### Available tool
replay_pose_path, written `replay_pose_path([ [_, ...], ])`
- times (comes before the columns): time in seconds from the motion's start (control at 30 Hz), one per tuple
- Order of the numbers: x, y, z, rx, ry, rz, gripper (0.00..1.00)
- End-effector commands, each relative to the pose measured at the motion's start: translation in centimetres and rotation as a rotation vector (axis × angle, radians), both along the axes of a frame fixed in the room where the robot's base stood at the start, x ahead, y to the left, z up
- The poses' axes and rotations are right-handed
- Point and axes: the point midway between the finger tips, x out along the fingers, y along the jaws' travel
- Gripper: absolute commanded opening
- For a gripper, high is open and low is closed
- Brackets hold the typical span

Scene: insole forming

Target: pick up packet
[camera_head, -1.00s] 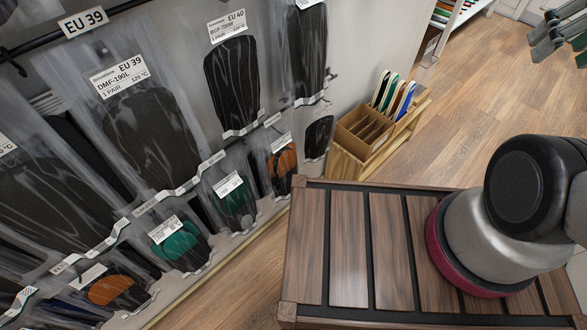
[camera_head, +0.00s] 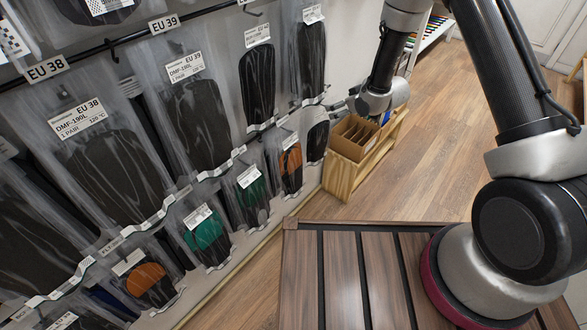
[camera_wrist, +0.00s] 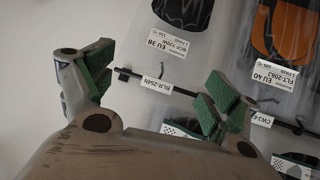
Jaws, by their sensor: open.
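Clear packets with dark insoles hang on the wall rack. In the head view these include an EU 38 DMF-190L packet (camera_head: 112,172), an EU 39 DMF-190L packet (camera_head: 197,122) and a lower packet with a green insole (camera_head: 207,234). The task line does not say which packet is meant. My gripper (camera_wrist: 158,84) is open and empty in the wrist view, its green-padded fingers spread in front of the rack. A black-insole packet (camera_wrist: 183,12) and an orange-and-black packet (camera_wrist: 286,35) show beyond the fingers.
A wooden stand with cardboard bins (camera_head: 352,150) stands past the rack's far end, close to my arm. A slatted wooden top (camera_head: 345,275) is in the foreground. A hanging rail (camera_head: 190,16) crosses the rack. Wooden floor (camera_head: 435,130) lies clear to the right.

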Motion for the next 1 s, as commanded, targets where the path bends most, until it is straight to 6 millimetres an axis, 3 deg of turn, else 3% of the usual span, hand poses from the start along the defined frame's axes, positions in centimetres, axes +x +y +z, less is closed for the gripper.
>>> replay_pose_path([
  [0.03, -1.0, 1.5, -4.0, 0.024, 0.002, 0.036, 0.89],
  [0.2, -5.6, 6.0, -14.6, 0.148, -0.036, 0.147, 0.89],
  [0.3, -9.2, 7.5, -19.4, 0.221, -0.053, 0.190, 0.89],
  [0.4, -12.5, 8.2, -22.8, 0.280, -0.062, 0.217, 0.89],
  [0.5, -14.8, 8.5, -24.8, 0.323, -0.068, 0.231, 0.89],
  [0.63, -16.0, 8.9, -25.9, 0.349, -0.076, 0.240, 0.89],
  [1.0, -13.6, 12.5, -28.1, 0.352, -0.077, 0.240, 0.89],
])
